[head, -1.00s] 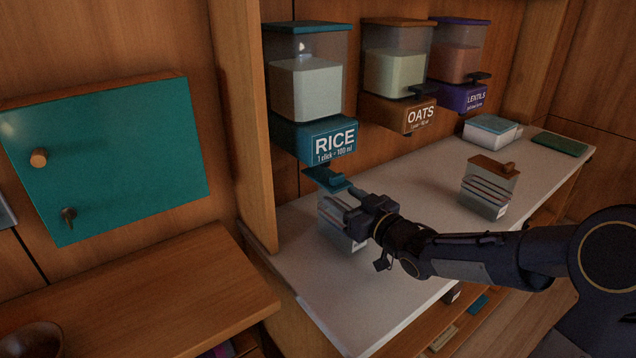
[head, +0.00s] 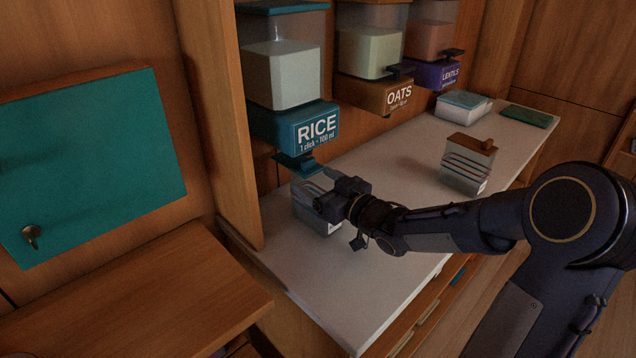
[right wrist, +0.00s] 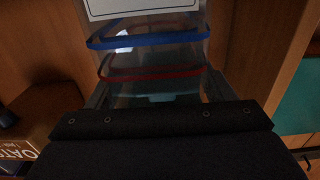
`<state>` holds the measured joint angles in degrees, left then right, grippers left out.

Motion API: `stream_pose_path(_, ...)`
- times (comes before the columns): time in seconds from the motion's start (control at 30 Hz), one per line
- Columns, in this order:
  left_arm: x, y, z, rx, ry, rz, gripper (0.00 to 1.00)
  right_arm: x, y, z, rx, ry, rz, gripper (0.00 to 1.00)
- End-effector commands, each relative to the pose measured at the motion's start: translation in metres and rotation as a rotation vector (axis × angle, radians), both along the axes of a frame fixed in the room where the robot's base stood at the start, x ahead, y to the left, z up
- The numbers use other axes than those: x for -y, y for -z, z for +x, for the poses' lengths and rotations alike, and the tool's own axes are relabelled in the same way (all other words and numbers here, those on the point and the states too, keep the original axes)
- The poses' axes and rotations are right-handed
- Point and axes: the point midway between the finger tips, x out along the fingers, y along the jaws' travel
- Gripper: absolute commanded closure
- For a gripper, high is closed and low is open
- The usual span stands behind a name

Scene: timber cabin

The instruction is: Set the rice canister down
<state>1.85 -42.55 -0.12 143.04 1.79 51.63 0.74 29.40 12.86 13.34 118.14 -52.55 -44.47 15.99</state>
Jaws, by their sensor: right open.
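The rice canister (head: 312,216) is a clear box, standing on the white counter (head: 370,262) below the RICE dispenser (head: 305,128). My right gripper (head: 322,192) is at its upper part, with the jaws open. In the right wrist view the canister (right wrist: 150,57) shows a blue and a red band and a white label, and sits between the two fingers of the gripper (right wrist: 155,93). The gripper hides part of the canister in the head view. Whether the fingers touch its sides cannot be told. My left gripper is not in view.
OATS (head: 380,92) and LENTILS (head: 432,72) dispensers hang to the right. A teal cabinet door (head: 90,160) is at left. The counter between the canisters is clear.

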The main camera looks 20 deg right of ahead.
Motion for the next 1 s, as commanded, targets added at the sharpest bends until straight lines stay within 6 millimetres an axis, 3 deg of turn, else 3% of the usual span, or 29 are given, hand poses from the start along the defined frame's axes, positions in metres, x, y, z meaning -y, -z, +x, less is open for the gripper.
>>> stream_pose_path(0.37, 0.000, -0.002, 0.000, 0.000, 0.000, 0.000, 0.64, 0.002, -0.003, -0.004, 0.000, 0.002, -0.001, 0.24)
stream_pose_path(0.8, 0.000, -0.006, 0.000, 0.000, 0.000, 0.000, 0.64, 0.030, -0.003, -0.085, 0.000, 0.004, -0.001, 0.24)
stream_pose_path(1.0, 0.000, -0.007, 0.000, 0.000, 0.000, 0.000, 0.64, 0.038, -0.003, -0.108, 0.002, 0.002, -0.002, 0.24)
